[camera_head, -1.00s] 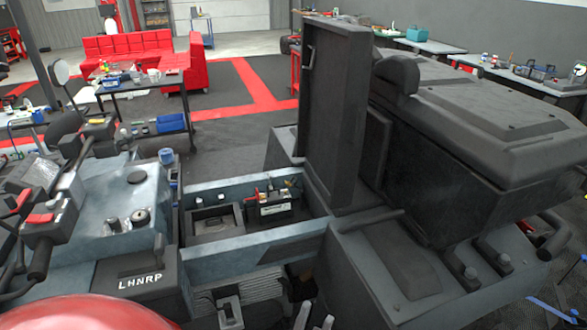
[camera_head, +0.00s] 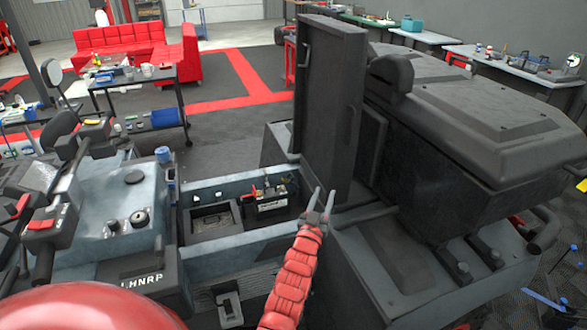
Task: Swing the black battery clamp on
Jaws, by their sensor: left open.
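The battery (camera_head: 268,207) sits in the open compartment under the raised seat of the vehicle. It is a dark box with a pale label. A small red part (camera_head: 253,192) shows at its left end. Something small and dark stands at its right end, too small to tell whether it is the black clamp or how it sits. My left gripper (camera_head: 319,203), on a red-sleeved arm, is open with two grey fingers pointing up. In the picture it lies right of the battery, in front of the compartment's right corner, and I see nothing between its fingers. My right gripper is not in view.
The upright dark lid (camera_head: 330,100) stands just behind my left gripper. The compartment's front wall (camera_head: 240,247) lies left of my arm. The bulky black seat or cargo body (camera_head: 460,110) fills the right. Handlebar controls (camera_head: 45,215) are at the left.

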